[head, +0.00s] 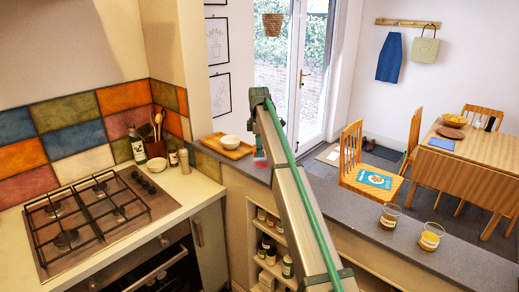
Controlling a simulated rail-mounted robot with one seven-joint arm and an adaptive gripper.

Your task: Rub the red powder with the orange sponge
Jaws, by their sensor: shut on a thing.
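The red powder (261,164) shows as a small reddish patch on the grey counter, just right of the wooden tray. My gripper (259,153) is small and partly hidden by my arm. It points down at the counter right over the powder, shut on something. The orange sponge cannot be made out clearly; what is between the fingers is too small and covered to see well. I cannot tell whether it touches the counter.
Two glass jars (390,216) (431,237) stand on the counter at right. A gas hob (88,216), bottle (137,147) and utensil pot (156,147) are at left.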

